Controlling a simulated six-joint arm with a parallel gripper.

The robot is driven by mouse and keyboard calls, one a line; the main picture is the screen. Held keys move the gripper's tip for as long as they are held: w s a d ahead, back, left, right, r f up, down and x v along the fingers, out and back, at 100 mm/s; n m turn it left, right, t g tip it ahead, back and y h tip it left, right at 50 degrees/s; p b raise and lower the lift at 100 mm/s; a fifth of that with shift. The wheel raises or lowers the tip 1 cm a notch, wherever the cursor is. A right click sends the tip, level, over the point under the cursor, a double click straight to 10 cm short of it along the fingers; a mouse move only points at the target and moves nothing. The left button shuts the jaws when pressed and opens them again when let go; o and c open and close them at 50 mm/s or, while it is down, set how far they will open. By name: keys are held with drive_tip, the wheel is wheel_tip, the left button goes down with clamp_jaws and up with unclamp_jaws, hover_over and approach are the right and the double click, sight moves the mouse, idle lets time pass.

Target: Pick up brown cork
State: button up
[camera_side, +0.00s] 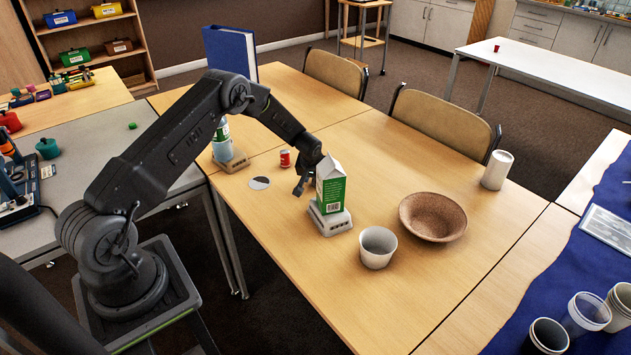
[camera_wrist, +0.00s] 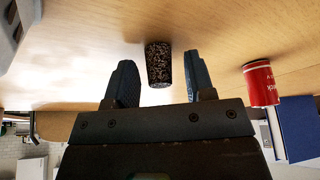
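The brown cork (camera_wrist: 159,64) is a short, dark brown speckled piece standing on the wooden table. It shows in the wrist view, in line with the gap between my fingertips. My gripper (camera_side: 303,187) is low over the table, left of the milk carton in the side view. Its two fingers are apart, with a visible gap on each side of the cork. Whether the cork is between the tips or just beyond them is hard to tell. I cannot make out the cork in the side view.
A green-and-white carton (camera_side: 331,187) stands on a grey base close beside my gripper. A red can (camera_side: 285,158) is near on the other side and also shows in the wrist view (camera_wrist: 261,83). A white cup (camera_side: 377,248) and a brown bowl (camera_side: 433,217) stand farther right.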

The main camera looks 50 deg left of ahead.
drive_tip(key=c, duration=0.9)
clamp_jaws()
drive_tip(key=shift+r, duration=0.15)
